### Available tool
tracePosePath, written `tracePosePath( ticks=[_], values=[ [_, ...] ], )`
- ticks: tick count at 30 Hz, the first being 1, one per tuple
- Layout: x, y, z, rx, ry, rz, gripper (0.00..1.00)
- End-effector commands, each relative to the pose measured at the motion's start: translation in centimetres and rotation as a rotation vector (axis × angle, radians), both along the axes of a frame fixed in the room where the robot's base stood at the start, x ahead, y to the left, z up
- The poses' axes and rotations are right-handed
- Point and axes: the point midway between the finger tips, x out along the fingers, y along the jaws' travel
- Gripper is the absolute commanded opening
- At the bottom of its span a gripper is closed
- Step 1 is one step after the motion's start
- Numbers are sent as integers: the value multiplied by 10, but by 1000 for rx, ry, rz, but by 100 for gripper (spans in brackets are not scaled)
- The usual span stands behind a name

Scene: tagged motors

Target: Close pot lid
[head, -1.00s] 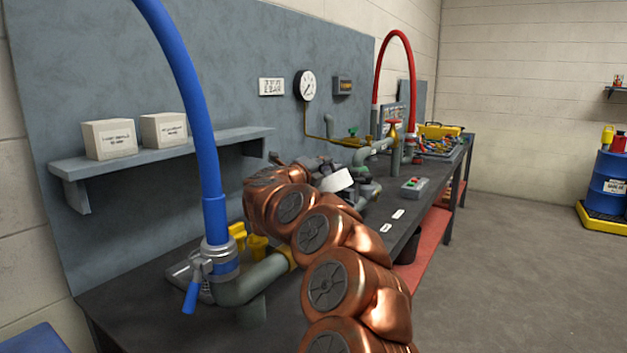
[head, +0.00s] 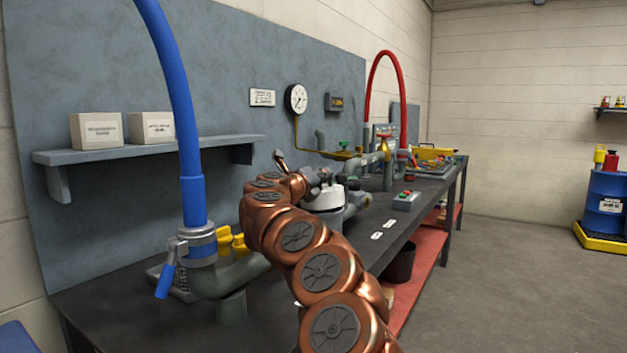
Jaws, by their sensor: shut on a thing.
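The pot (head: 326,203) is a light grey, rounded vessel on the dark workbench, right of my arm's bent wrist. Its pale lid (head: 327,190) shows at the top and looks roughly level; I cannot tell whether it sits fully on the rim. My gripper (head: 313,179) is small and dark at the end of the copper-coloured arm, at the upper left of the pot. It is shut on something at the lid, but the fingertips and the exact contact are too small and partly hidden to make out. My arm hides the pot's left side.
A blue hose (head: 190,130) with a grey pipe fitting stands at the front left. Yellow valve handles (head: 231,240) are close left of my arm. Green-handled pipework and a button box (head: 405,200) are to the right. The bench's front right strip is mostly clear.

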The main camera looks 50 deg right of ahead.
Motion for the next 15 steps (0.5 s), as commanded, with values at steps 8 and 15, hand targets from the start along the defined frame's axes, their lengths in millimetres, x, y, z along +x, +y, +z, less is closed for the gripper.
tracePosePath(
  ticks=[8,15],
  values=[
    [-11,-6,4,-2,-5,-22,0],
    [-9,-5,3,-1,-5,-19,37]
  ],
)
